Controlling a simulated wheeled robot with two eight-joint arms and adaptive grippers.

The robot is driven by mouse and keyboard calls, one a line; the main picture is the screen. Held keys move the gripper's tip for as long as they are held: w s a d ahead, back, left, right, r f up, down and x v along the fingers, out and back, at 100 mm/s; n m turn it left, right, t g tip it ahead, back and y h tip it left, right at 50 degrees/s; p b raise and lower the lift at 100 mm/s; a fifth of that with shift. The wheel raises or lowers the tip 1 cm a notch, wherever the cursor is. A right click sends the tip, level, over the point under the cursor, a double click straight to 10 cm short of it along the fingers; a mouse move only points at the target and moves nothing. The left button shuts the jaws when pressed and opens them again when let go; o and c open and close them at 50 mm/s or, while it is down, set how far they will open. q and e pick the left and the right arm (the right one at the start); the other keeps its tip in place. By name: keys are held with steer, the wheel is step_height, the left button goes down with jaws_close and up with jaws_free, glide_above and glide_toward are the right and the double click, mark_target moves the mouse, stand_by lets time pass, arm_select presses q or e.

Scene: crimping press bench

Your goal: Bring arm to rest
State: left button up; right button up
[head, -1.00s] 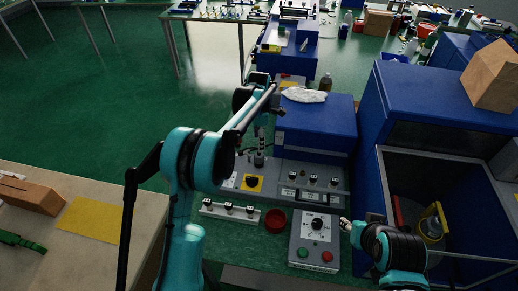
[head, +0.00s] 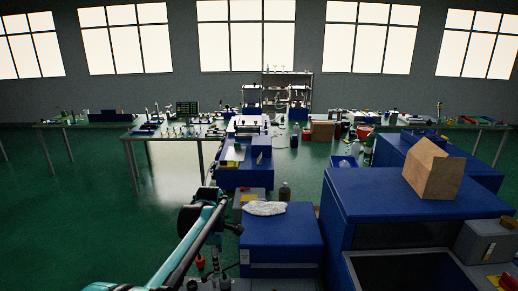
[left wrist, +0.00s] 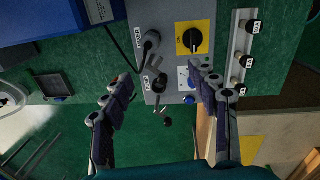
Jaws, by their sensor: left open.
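My left arm (head: 185,250) reaches in from the lower left of the head view, over the bench. Its gripper cannot be made out clearly there. In the left wrist view the left gripper (left wrist: 161,74) is open, its two fingers wide apart with nothing held between them. Below the fingers is a grey control panel (left wrist: 172,20) with a yellow-backed black knob (left wrist: 193,39) and black cable plugs (left wrist: 150,40). The fingers appear above the panel; I cannot tell how far. My right gripper is not in view.
A blue box (head: 280,238) with a crumpled white bag (head: 264,208) on top stands beyond the left arm. A large blue cabinet (head: 400,195) carrying a cardboard box (head: 432,168) fills the right. Green floor (head: 75,210) is open at the left. A white strip with knobs (left wrist: 244,45) lies beside the panel.

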arm_select(q)
steer(key=s+a+r+m+t, duration=0.1)
steer(key=s+r+m+t, duration=0.15)
steer(key=s+m, duration=0.4)
steer(key=s+a+r+m+t, duration=0.1)
steer(key=s+r+m, duration=0.25)
steer(key=s, duration=0.55)
steer(key=s+a+f+m+t+b, duration=0.1)
steer(key=s+f+m+t, duration=0.1)
steer(key=s+f+m, duration=0.3)
steer(key=s+m, duration=0.4)
steer(key=s, duration=0.5)
steer(key=shift+f+t, duration=0.15)
steer(key=shift+t, duration=0.2)
steer(key=shift+s, duration=0.1)
